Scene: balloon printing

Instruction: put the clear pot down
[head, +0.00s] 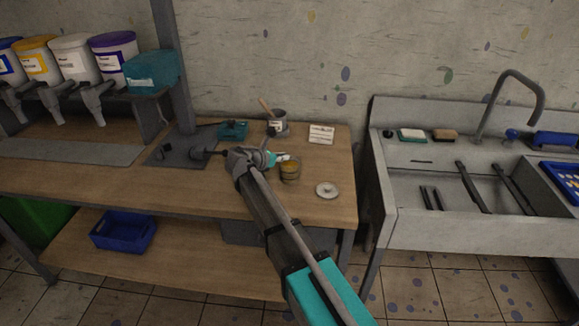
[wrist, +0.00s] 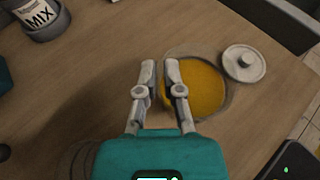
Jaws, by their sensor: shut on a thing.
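The clear pot (head: 290,173) with yellow-orange contents is at the right part of the wooden worktable (head: 222,188). In the wrist view the pot (wrist: 205,92) shows from above, to the right of the fingers. My gripper (wrist: 160,70) is shut on the pot's near-left wall, one finger over the inside of the rim. In the head view my gripper (head: 279,158) is at the pot's upper left. The pot looks upright. I cannot tell whether its base touches the tabletop or hangs just above it.
A round pale lid with a knob (head: 327,190) lies right of the pot, close to the table's edge. A grey MIX pot (head: 278,123) with a stick, a white card (head: 321,134) and a teal device (head: 232,130) stand behind. A sink (head: 440,185) is right, across a gap.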

